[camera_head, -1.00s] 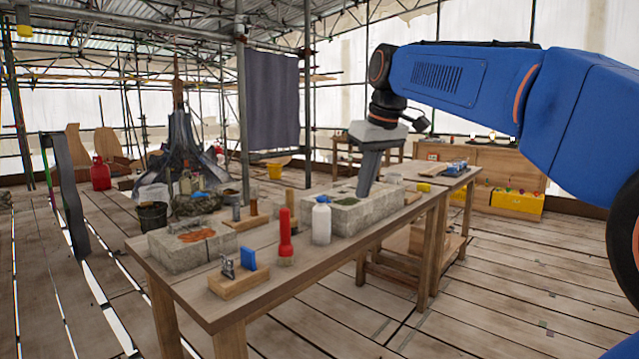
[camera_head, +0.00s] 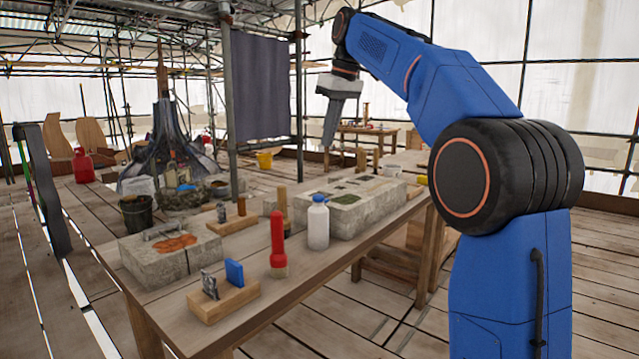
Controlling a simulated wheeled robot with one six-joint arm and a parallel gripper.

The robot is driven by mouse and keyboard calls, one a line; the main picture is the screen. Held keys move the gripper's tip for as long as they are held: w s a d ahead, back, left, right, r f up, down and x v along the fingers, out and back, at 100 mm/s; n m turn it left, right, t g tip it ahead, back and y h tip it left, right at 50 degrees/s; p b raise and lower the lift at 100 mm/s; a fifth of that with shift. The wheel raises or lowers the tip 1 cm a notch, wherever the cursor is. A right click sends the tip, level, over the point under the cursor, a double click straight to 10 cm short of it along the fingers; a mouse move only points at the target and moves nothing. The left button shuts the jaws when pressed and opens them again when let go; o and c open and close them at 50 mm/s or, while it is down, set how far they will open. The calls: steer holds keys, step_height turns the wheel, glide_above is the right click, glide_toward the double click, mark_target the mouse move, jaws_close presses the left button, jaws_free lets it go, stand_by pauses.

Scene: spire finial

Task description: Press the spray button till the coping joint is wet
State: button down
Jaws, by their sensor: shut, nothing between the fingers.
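A white bottle with a blue top (camera_head: 318,222) stands upright on the workbench, in front of a pale stone block (camera_head: 352,212) with green and dark patches. A spray button cannot be made out on it. A second stone block (camera_head: 150,262) at the left has an orange patch and a dark seam down its front face. I cannot tell which block holds the coping joint, or whether any joint is wet. My gripper (camera_head: 329,142) points down, shut and empty, in the air above the far side of the right block, clear of the bottle.
A red-handled tool (camera_head: 278,245) stands between the bottle and a wooden holder (camera_head: 224,300) with a blue piece and a metal piece. Wooden-handled tools stand behind. The workbench (camera_head: 290,292) has bare wood along its front edge. A scaffold pole (camera_head: 231,100) rises behind.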

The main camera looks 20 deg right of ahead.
steer(key=shift+f, duration=0.15)
glide_above(320, 196)
step_height(320, 196, down, 12)
steer(key=shift+r, duration=0.1)
steer(key=shift+f, duration=0.8)
